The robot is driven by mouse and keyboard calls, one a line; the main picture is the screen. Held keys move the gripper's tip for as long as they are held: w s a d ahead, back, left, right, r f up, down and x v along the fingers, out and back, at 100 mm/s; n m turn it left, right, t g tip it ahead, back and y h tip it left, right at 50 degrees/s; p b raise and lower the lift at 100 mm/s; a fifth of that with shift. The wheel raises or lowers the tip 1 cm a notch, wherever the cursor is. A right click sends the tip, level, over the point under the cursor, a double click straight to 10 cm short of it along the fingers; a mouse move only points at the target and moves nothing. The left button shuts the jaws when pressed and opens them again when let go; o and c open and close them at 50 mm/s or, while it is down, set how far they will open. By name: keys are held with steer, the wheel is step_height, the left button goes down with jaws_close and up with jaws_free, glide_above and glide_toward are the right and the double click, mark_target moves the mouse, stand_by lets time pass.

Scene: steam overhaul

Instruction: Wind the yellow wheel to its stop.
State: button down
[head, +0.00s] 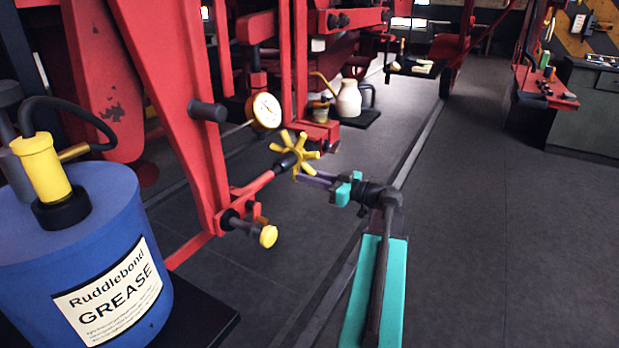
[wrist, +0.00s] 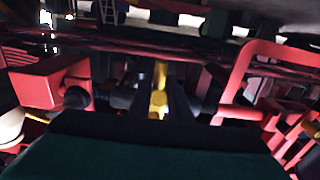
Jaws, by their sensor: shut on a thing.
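The yellow wheel (head: 296,155) is a hub with several stubby spokes, mounted on a dark shaft at the end of a red arm, in the middle of the head view. My gripper (head: 312,176) reaches it from the right and is shut on one of its spokes. In the wrist view a yellow part of the wheel (wrist: 158,98) shows upright in the centre, just beyond the dark edge of my wrist.
A round dial gauge (head: 266,110) stands just behind the wheel. A yellow knob (head: 268,236) sticks out below it. A blue grease drum (head: 80,250) fills the near left. A white jug (head: 348,99) stands behind. The floor to the right is clear.

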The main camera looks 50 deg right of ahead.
steer(key=shift+w+a+f+b, duration=0.15)
steer(key=shift+f+b, duration=0.15)
steer(key=shift+b, duration=0.4)
steer(key=c, duration=1.6)
jaws_free()
steer(key=shift+r, duration=0.1)
steer(key=b+v, duration=0.2)
steer(key=v, duration=0.4)
